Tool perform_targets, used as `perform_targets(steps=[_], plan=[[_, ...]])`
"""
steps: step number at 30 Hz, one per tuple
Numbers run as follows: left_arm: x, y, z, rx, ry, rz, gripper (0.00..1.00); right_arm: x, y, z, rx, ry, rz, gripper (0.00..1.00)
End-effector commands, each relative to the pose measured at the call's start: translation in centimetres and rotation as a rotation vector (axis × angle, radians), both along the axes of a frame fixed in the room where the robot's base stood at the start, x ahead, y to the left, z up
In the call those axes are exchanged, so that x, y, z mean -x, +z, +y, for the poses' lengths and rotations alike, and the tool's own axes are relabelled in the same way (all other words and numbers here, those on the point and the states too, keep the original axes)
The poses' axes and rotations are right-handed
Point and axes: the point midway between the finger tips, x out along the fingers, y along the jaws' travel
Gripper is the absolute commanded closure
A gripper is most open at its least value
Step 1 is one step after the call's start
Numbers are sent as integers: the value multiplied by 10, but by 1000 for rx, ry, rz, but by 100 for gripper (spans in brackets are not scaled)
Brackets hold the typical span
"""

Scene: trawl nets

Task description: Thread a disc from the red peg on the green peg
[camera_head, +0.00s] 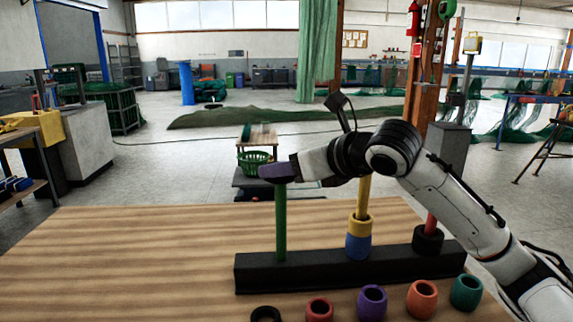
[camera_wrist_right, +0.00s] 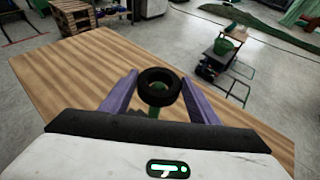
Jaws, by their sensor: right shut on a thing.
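My right gripper (camera_head: 268,172) is above the green peg (camera_head: 280,225), at the left end of the black base (camera_head: 350,266). In the right wrist view its purple fingers (camera_wrist_right: 158,92) are shut on a black disc (camera_wrist_right: 158,74), whose hole faces the camera. Some green of the peg shows in the hole and just below the disc (camera_wrist_right: 153,112). I cannot tell whether the peg's tip is inside the hole. The finger hides the disc in the head view. The red peg (camera_head: 431,222) at the right end has a black disc (camera_head: 428,241) around its foot. My left gripper is out of view.
The yellow peg (camera_head: 362,195) in the middle bears a yellow disc (camera_head: 360,225) over a blue disc (camera_head: 358,247). Loose discs lie in front of the base, among them a purple one (camera_head: 372,302) and an orange one (camera_head: 421,298). The wooden table (camera_head: 120,260) is clear at left.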

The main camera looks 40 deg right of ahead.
Motion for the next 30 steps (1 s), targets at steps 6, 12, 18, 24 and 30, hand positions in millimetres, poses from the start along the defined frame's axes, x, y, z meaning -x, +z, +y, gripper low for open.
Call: perform_targets(steps=[6,12,18,24,30], plan=[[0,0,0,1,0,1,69,0,1,0,0,0,-1,31],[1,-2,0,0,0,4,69,0,1,0,0,0,-1,23],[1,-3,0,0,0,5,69,3,1,-1,2,-1,-1,23],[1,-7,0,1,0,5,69,27,11,-3,10,-1,-1,23],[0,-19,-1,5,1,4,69,61,22,-6,5,-3,0,23]])
